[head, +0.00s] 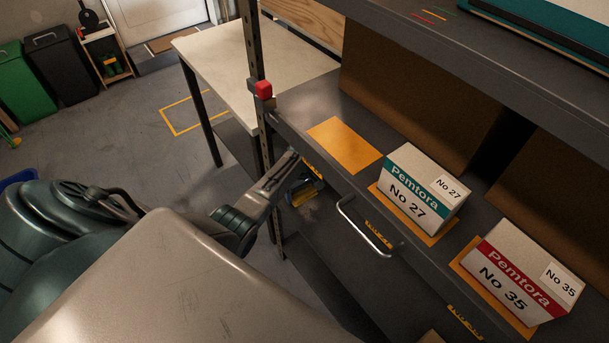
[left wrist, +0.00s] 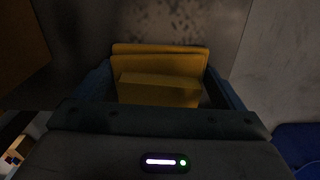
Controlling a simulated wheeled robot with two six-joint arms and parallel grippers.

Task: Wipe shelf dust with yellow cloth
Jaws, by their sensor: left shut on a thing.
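My left gripper (head: 306,190) is beside the shelf rack's front post, below the edge of the shelf (head: 325,100) that holds the boxes. In the left wrist view the left gripper (left wrist: 160,90) is shut on the folded yellow cloth (left wrist: 160,62). The cloth shows between its two blue fingers. Beyond the cloth is a grey surface with a patch of dark specks (left wrist: 175,14) that may be dust. I cannot tell whether the cloth touches that surface. In the head view the cloth is mostly hidden. My right gripper is not in view.
Two Pemtora boxes, No 27 (head: 420,190) and No 35 (head: 525,275), stand on orange pads. An empty orange pad (head: 345,143) lies left of them. A metal handle (head: 365,228) juts from the shelf front. A white table (head: 235,65) stands behind.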

